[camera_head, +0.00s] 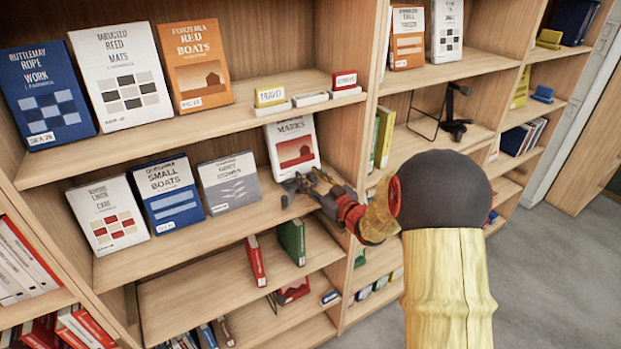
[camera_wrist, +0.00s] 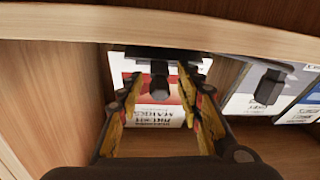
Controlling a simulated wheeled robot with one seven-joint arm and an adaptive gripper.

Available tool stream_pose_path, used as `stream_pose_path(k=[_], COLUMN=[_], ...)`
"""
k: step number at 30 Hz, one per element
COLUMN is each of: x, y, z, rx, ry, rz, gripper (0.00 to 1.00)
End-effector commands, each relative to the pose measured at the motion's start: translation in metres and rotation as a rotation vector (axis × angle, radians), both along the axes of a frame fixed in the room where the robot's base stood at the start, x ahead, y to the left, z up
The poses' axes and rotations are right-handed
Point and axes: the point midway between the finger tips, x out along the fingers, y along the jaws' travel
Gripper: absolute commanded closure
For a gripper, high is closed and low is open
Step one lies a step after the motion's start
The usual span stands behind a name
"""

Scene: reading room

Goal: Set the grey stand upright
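My gripper (camera_head: 305,187) is over the middle shelf, in front of the lower part of a white book with a red picture (camera_head: 292,147). In the wrist view my gripper (camera_wrist: 160,82) is open, with a yellow-and-black finger on each side. A dark grey piece (camera_wrist: 160,82), which may be part of the grey stand, shows between the fingers with gaps on both sides. A similar dark piece (camera_wrist: 268,87) shows to the right. In the head view my gripper covers most of that spot, so I cannot tell the stand's whole shape or how it lies.
A grey-covered book (camera_head: 229,182) and a blue book (camera_head: 167,195) stand to the left on the same shelf. A wooden divider (camera_head: 362,110) is close to the right. Beyond it stand a wire frame (camera_head: 411,118) and a black object with a base (camera_head: 456,128).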

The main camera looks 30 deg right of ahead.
Motion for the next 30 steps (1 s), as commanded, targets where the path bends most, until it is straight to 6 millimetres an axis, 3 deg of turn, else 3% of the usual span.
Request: stream_pose_path(k=[20,30], x=[-0.0004,-0.0005], y=[-0.0002,-0.0003], z=[0.0002,0.0001], rx=[0.000,-0.001], ry=[0.000,0.000], rz=[0.000,-0.001], gripper=[0.99,1.00])
